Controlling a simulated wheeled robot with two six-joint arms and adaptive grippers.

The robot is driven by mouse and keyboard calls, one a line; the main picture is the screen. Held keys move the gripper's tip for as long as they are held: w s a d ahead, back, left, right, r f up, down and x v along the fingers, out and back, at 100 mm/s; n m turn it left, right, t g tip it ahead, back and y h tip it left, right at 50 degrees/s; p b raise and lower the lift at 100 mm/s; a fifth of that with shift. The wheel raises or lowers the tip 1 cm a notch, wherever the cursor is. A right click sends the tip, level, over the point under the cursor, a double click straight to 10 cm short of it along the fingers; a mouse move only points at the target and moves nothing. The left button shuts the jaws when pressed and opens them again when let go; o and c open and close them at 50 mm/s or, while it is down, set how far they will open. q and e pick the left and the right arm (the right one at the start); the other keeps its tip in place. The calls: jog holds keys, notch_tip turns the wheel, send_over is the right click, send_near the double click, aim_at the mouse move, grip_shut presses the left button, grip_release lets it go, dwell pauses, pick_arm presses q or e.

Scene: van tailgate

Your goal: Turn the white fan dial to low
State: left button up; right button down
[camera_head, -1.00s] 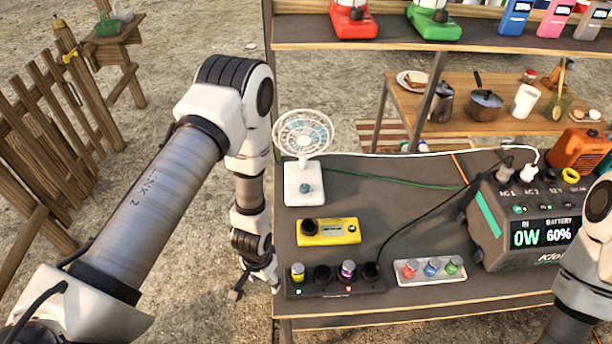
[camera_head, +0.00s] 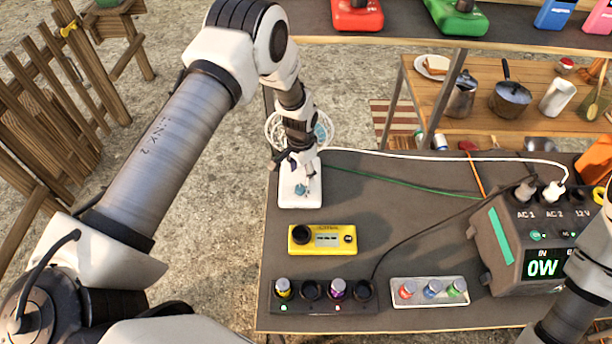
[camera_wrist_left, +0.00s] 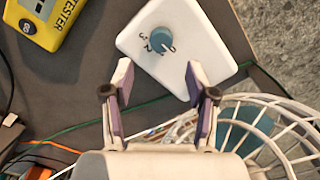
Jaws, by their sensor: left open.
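The white fan (camera_head: 297,193) stands at the table's back left corner, its cage (camera_head: 322,128) partly hidden behind my left arm. Its teal dial (camera_head: 301,188) sits on the white base. In the left wrist view the dial (camera_wrist_left: 165,44) shows with small dark marks beside it, on the base (camera_wrist_left: 200,22). My left gripper (camera_head: 294,162) is above the base, just behind the dial; in the wrist view its two open fingers (camera_wrist_left: 156,84) point toward the dial, apart from it, with nothing between them. My right gripper is out of view; only part of my right arm shows.
A yellow tester (camera_head: 322,239) lies in front of the fan. A charger strip (camera_head: 322,297) and a tray of colored pieces (camera_head: 430,291) are at the front edge. A power station (camera_head: 525,240) stands right. Green and white cables cross the table behind.

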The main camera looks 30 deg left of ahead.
aim_at(300, 187)
pick_arm(q)
jog(key=f, duration=0.1)
jog(key=s+f+p, duration=0.1)
jog(key=f, duration=0.1)
jog(key=shift+a+f, duration=0.15)
jog(key=f, duration=0.3)
jog(key=shift+w+a+p, duration=0.1)
jog(key=shift+w+p, duration=0.2)
jog(key=shift+w, duration=0.1)
jog(key=shift+w+f, duration=0.1)
jog(key=shift+f, duration=0.15)
jog(key=shift+s+r, duration=0.15)
jog(key=shift+s, duration=0.05)
jog(key=shift+s+r, duration=0.1)
jog(key=c, duration=0.4)
grip_shut()
